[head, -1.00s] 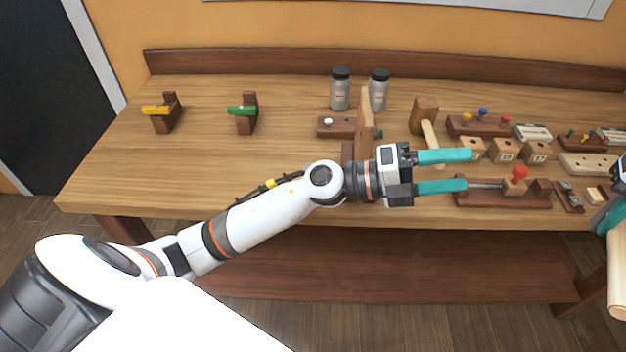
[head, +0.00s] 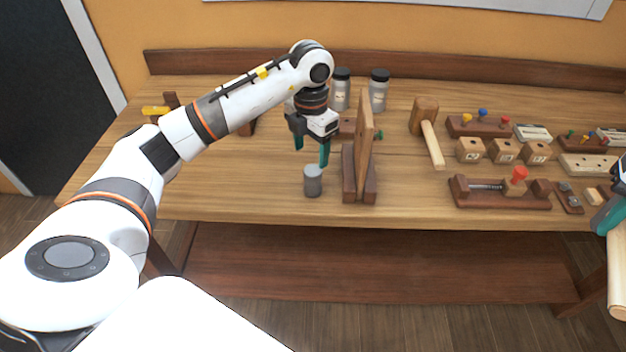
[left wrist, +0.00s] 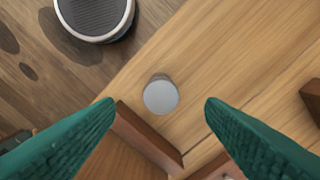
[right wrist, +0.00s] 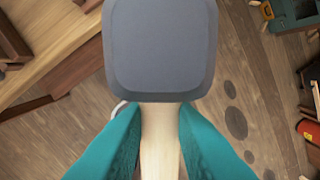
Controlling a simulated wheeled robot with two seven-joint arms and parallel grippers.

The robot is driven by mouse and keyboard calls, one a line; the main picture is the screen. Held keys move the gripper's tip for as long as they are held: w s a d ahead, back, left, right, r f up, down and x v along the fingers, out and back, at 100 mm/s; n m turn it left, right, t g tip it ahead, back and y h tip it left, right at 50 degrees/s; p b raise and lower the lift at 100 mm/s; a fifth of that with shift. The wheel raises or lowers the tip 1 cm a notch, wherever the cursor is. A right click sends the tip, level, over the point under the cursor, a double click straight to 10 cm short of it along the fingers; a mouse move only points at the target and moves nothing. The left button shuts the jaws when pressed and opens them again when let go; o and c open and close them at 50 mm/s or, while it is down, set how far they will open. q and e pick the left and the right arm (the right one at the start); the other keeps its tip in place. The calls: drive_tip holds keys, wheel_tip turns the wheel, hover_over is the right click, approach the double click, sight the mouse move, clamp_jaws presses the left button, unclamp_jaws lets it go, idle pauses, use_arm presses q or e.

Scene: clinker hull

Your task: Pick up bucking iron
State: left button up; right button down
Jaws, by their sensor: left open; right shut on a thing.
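The bucking iron, a small grey cylinder (head: 313,181), stands upright on the bench left of an upright wooden board. In the left wrist view its round top (left wrist: 160,96) shows between the fingers. My left gripper (head: 312,153) is open, pointing down above and slightly behind the iron, apart from it. My right gripper (head: 606,214) is at the right edge of the head view, shut on the pale wooden handle of a mallet. The mallet's grey head (right wrist: 161,48) fills the upper middle of the right wrist view.
The upright wooden board (head: 365,140) in its dark base (head: 348,180) stands close right of the iron. Two grey jars (head: 378,92) stand behind. A wooden mallet (head: 431,135), a screw clamp (head: 500,193) and several blocks lie further right. The bench left of the iron is clear.

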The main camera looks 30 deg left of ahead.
sight(311, 172)
use_arm(q)
wheel_tip(311, 172, down, 6)
drive_tip(key=shift+r+p, duration=0.1)
drive_tip(key=shift+p, duration=0.5)
use_arm(e)
drive_tip(key=shift+r, duration=0.8)
use_arm(q)
drive_tip(key=f, duration=0.1)
drive_tip(key=f+p, duration=0.1)
drive_tip(key=f, duration=0.2)
drive_tip(key=shift+w+f+p, duration=0.35)
drive_tip(key=shift+p, duration=0.05)
use_arm(e)
drive_tip(key=shift+r, duration=0.9)
use_arm(q)
drive_tip(key=shift+f, duration=0.35)
drive_tip(key=shift+c, duration=0.2)
clamp_jaws()
drive_tip(key=shift+w+r, duration=0.1)
